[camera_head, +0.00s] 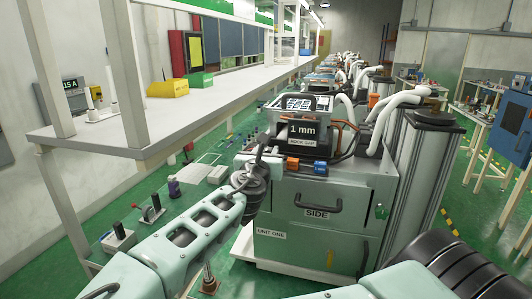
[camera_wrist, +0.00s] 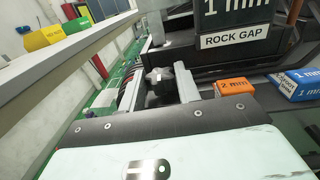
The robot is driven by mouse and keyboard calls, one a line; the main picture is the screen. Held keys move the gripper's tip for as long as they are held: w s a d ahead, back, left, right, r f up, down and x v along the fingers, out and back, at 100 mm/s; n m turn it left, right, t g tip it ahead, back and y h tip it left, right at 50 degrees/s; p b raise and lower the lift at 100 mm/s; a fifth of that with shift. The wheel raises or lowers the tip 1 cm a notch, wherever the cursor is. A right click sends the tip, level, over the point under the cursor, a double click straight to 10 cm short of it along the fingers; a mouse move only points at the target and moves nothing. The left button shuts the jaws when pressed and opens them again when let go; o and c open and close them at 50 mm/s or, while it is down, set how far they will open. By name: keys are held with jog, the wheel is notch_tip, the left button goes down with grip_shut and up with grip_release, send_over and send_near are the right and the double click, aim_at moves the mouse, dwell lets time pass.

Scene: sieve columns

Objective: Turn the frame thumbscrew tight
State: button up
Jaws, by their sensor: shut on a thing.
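The frame thumbscrew (camera_wrist: 159,77) is a dark lobed knob with a small pale mark, seen in the wrist view at the left side of the black sieve frame (camera_wrist: 232,50). My gripper (camera_wrist: 158,88) is shut on it, with one finger on each side of the knob. In the head view my gripper (camera_head: 261,155) reaches the left edge of the frame on top of the machine, and the knob is too small to make out there. The frame carries a "1 mm" sign (camera_head: 302,130) and a "ROCK GAP" label. The screw's thread is hidden.
An orange "2 mm" block (camera_wrist: 234,87) and a blue "1 mm" block (camera_wrist: 290,86) lie on the machine top right of my gripper. The pale green cabinet (camera_head: 320,210) stands below. A long white bench (camera_head: 190,115) with yellow and green bins runs along the left.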

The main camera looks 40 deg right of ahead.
jog(key=m+g+h, duration=0.2)
jog(key=g, duration=0.1)
jog(key=m+g+h+p, duration=0.1)
jog(key=g, duration=0.1)
jog(key=shift+w+a+r+m, duration=0.1)
jog(key=shift+w+a+m, duration=0.1)
jog(key=shift+w+m, duration=0.15)
jog(key=m+g, duration=0.1)
jog(key=g, duration=0.1)
jog(key=m+g+h+p, duration=0.1)
jog(key=m+g, duration=0.2)
jog(key=g, duration=0.2)
jog(key=shift+w+m+h, duration=0.3)
jog(key=shift+m, duration=0.05)
jog(key=m+g, duration=0.1)
jog(key=g, duration=0.1)
jog(key=m+g+y, duration=0.1)
jog(key=m+g, duration=0.1)
jog(key=g, duration=0.1)
jog(key=m+g+y, duration=0.1)
jog(key=m+g, duration=0.1)
jog(key=g, duration=0.1)
jog(key=shift+w+d+p, duration=0.15)
jog(key=shift+w+p, duration=0.15)
jog(key=shift+w, duration=0.05)
jog(key=shift+w+d+m+g+y, duration=0.1)
jog(key=shift+w+m+g+y, duration=0.05)
jog(key=shift+m+g+y, duration=2.5)
jog(key=shift+f+g, duration=0.2)
jog(key=shift+g, duration=0.25)
